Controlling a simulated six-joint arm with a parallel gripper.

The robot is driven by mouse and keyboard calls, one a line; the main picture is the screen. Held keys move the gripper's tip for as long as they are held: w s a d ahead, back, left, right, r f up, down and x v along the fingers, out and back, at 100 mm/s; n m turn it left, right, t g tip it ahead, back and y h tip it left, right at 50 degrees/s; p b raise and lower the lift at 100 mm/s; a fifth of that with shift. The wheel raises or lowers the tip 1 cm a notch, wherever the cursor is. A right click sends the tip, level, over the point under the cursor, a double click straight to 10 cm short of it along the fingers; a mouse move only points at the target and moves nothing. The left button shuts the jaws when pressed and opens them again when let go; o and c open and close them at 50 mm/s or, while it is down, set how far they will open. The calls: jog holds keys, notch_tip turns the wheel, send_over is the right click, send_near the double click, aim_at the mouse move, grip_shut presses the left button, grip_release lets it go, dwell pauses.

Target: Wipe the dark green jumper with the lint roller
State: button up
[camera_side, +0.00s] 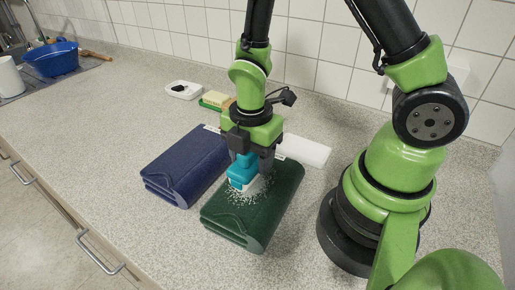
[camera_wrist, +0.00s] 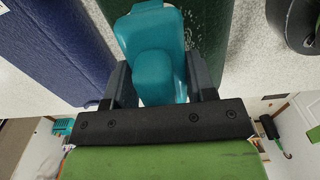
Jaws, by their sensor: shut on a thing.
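The dark green jumper (camera_side: 250,215) lies folded on the speckled counter, with white lint specks scattered over its top around the tool. My gripper (camera_side: 252,165) is above it, shut on a teal lint roller (camera_side: 240,173). In the wrist view the lint roller (camera_wrist: 155,55) sits between the two dark fingers of my gripper (camera_wrist: 160,85). The roller's lower end is at the jumper's top; whether it touches is hard to tell. In the wrist view a strip of the dark green jumper (camera_wrist: 208,35) with some specks shows behind the roller.
A folded navy jumper (camera_side: 185,165) lies just left of the green one. A white roll-shaped thing (camera_side: 305,150) lies behind. A yellow and green sponge (camera_side: 216,100) and a white dish (camera_side: 184,90) are farther back. A blue basin (camera_side: 52,58) stands far left. The front counter is clear.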

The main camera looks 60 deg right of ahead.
aim_at(239, 173)
jog(key=a, duration=0.4)
jog(key=shift+s+a+f, duration=0.1)
jog(key=shift+s+a, duration=0.1)
jog(key=shift+a, duration=0.2)
jog(key=shift+a+r, duration=0.15)
jog(key=shift+a, duration=0.55)
jog(key=shift+a+r, duration=0.15)
jog(key=shift+a, duration=0.5)
notch_tip(239, 173, up, 8)
jog(key=shift+s+d, duration=0.1)
